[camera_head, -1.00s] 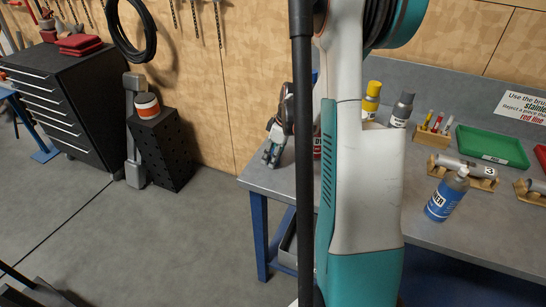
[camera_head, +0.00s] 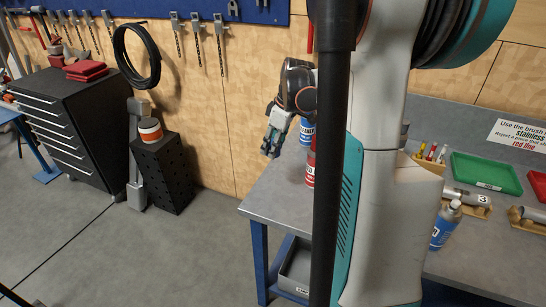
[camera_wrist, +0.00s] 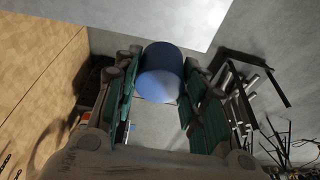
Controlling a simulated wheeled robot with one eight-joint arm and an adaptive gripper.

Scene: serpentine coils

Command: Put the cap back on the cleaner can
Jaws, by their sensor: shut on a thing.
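My gripper (camera_wrist: 160,66) is shut on a dark blue, rounded cap (camera_wrist: 162,85), held between the two finger pads in the wrist view. In the head view my gripper (camera_head: 268,150) points down at the left end of the workbench, and the cap cannot be made out there. A blue can with a white label and a pale nozzle (camera_head: 445,226) stands upright on the bench at the right, partly hidden by my arm. It looks like the cleaner can, well away from my gripper.
Close to my gripper, a red can (camera_head: 310,170) and another blue can (camera_head: 307,133) stand on the workbench (camera_head: 275,200), partly hidden by my arm. A green tray (camera_head: 486,173) and grey cylinders on wooden stands (camera_head: 466,197) are at the right.

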